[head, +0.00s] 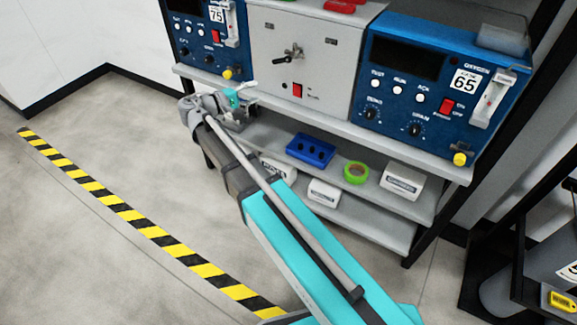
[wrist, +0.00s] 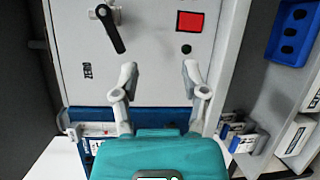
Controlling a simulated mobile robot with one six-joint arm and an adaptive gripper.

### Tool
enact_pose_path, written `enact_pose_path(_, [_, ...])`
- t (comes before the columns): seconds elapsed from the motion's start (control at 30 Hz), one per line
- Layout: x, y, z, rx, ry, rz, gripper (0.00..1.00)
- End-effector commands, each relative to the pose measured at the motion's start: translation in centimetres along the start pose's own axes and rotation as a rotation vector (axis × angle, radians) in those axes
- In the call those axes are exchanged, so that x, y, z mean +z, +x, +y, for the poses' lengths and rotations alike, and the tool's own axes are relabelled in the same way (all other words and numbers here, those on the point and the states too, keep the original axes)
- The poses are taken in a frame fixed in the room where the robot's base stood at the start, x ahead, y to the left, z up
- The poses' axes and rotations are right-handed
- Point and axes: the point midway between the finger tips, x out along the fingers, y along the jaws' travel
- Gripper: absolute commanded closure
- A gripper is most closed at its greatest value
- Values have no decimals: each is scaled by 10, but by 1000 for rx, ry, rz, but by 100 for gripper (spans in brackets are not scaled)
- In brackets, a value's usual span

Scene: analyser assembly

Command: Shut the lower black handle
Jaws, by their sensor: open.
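A black lever handle (head: 283,58) sits on a metal fitting on the grey middle panel (head: 265,75). It angles down and left from its pivot in the head view. In the wrist view the black handle (wrist: 113,34) shows large at the top left, its free end pointing toward my gripper. My gripper (wrist: 157,78) is open, with nothing between its fingers. In the head view my gripper (head: 250,94) is below and left of the handle, apart from it. A smaller dark fitting (head: 331,41) sits higher on the panel; its form is too small to tell.
A red switch (head: 297,90) is below the handle. Blue analysers flank the panel, the right one (head: 385,85) showing 65. The floor at left is clear.

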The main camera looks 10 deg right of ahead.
Motion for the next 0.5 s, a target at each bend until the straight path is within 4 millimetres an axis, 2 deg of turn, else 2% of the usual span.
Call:
enact_pose_path(0.03, [3,4,-9,-17,4,-2,43])
enact_pose_path(0.5, [20,30,-68,-183,42,-17,43])
